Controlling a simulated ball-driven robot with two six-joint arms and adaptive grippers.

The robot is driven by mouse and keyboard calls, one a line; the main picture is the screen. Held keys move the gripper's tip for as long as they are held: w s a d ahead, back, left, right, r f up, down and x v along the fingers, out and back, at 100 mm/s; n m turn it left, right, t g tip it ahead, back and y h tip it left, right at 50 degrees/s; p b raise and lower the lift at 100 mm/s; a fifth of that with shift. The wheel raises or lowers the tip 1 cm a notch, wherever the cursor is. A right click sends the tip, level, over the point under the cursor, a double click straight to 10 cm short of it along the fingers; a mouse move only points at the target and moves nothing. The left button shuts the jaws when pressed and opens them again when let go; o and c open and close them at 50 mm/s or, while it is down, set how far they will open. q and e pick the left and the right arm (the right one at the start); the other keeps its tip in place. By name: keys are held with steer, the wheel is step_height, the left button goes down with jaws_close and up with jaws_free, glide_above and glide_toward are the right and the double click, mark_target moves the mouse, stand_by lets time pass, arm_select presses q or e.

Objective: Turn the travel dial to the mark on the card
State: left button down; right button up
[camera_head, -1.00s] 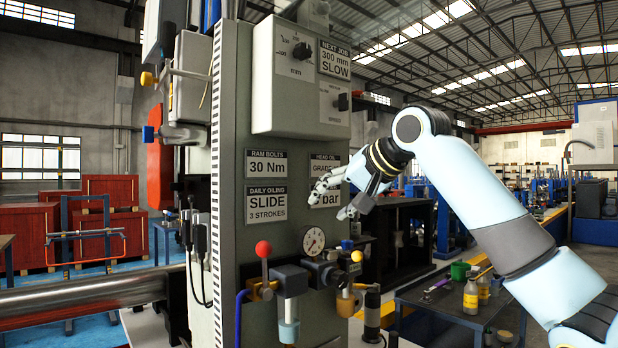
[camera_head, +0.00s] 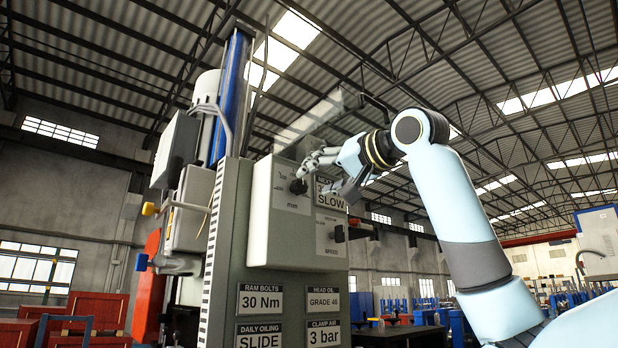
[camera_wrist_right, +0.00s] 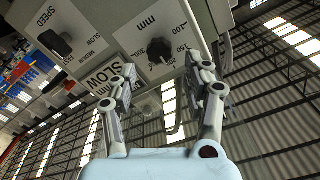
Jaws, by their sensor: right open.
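The travel dial is a black knob (camera_head: 299,187) on the white face of the grey control box, above the letters mm. It shows also in the right wrist view (camera_wrist_right: 160,49), ringed by numbers such as 100 and 150; I cannot tell its exact setting. The card (camera_head: 331,200) right of it shows SLOW, its upper part hidden by my gripper; earlier it read NEXT JOB 300 mm SLOW. My right gripper (camera_head: 313,180) is open at the dial. In the wrist view its fingers (camera_wrist_right: 159,72) are spread either side below the knob, with no clear contact. My left gripper is out of view.
A black speed knob (camera_head: 340,233) sits lower right on the same box, close below my gripper. Label plates (camera_head: 261,301) are on the column beneath. A blue-railed slide unit (camera_head: 232,95) stands to the left.

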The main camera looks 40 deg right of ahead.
mark_target(303, 185)
steer(key=w+p, duration=0.1)
steer(key=w, duration=0.2)
steer(key=shift+w+a, duration=0.15)
steer(key=shift+w, duration=0.4)
steer(key=shift+f, duration=0.1)
steer(key=c, duration=0.9)
